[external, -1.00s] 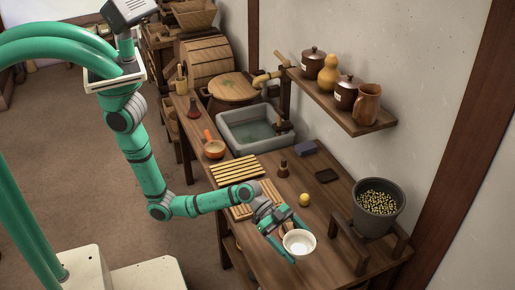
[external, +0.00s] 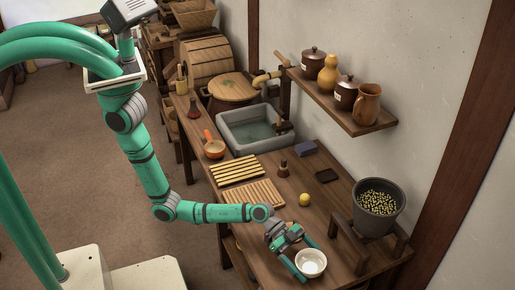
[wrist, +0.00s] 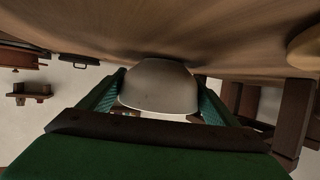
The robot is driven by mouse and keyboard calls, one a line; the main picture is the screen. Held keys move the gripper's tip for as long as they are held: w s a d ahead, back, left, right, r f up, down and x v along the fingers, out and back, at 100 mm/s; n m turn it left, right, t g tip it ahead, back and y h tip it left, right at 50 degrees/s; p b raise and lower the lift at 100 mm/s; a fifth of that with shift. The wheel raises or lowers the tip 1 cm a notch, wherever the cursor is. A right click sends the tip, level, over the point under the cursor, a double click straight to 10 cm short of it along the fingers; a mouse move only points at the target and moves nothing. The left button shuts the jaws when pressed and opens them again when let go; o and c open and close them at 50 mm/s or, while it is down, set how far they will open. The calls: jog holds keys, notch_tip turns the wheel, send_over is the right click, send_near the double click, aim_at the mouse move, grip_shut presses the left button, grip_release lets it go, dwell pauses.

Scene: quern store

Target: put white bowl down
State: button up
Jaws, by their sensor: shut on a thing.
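The white bowl (external: 311,263) is at the front end of the wooden counter in the external view, with its opening facing up. My gripper (external: 304,262) is shut on the bowl, with a green finger on either side of it. In the wrist view the bowl (wrist: 160,87) sits between the two green fingers. Its underside edge appears close to or at the counter surface; I cannot tell whether it touches. The wooden counter (external: 335,205) runs along the wall.
Two slatted wooden racks (external: 237,170) lie behind my gripper. A grey bucket (external: 386,224) of pale pieces and a dark wooden stand (external: 347,245) are to the right.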

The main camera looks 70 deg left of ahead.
jog(key=o, duration=1.3)
jog(key=shift+f, duration=0.1)
jog(key=shift+c, duration=0.2)
jog(key=shift+a, duration=0.1)
jog(key=v, duration=1.2)
